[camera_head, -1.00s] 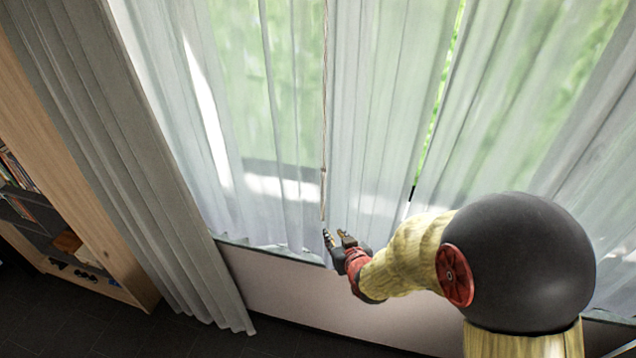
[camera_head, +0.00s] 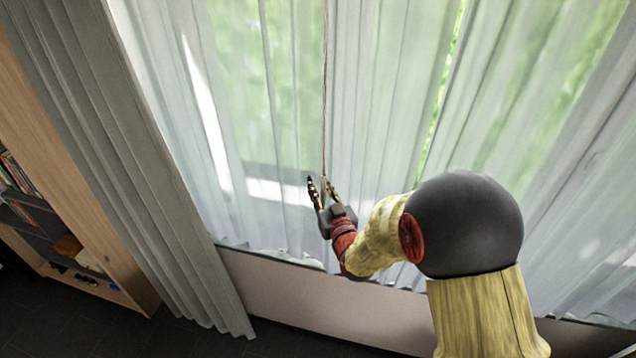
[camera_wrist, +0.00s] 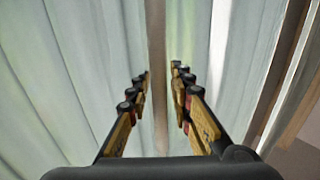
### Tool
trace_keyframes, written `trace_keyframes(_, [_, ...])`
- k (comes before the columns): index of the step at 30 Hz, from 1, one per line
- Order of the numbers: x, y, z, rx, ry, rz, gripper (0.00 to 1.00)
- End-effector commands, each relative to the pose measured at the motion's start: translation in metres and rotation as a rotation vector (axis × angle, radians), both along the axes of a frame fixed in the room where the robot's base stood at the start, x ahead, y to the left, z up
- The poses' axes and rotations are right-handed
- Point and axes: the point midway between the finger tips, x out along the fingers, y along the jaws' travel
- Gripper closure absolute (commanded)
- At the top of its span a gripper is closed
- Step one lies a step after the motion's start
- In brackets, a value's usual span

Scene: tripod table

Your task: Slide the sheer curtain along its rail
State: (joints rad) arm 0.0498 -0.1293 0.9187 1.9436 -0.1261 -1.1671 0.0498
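The sheer curtain (camera_head: 375,110) hangs in pale, see-through folds across the window. A narrow gap parts it from the sheer panel on the right (camera_head: 540,140). A thin brown cord or wand (camera_head: 325,90) hangs straight down in front of the sheer. Its lower end is hidden by my gripper (camera_head: 320,184). My gripper is open, with its fingers pointing up and toward the sheer at the wand. In the wrist view the brown wand (camera_wrist: 157,45) stands upright between the two spread fingers (camera_wrist: 159,75), with space on both sides. The curtain rail is out of view.
A heavier grey curtain (camera_head: 120,150) hangs on the left, beside a wooden bookshelf (camera_head: 60,170). A low pale wall (camera_head: 300,300) runs below the sheer's hem, above the dark floor (camera_head: 200,343).

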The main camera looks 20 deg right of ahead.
Motion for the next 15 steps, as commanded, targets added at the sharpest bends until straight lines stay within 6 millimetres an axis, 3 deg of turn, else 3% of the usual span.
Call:
trace_keyframes(4, [0.0095, 0.0006, -0.0004, 0.000, 0.001, 0.000, 0.78])
trace_keyframes(13, [0.0112, 0.0005, -0.0011, 0.000, 0.002, -0.001, 0.78])
trace_keyframes(15, [0.0112, 0.0005, -0.0010, 0.000, 0.002, -0.001, 0.82])
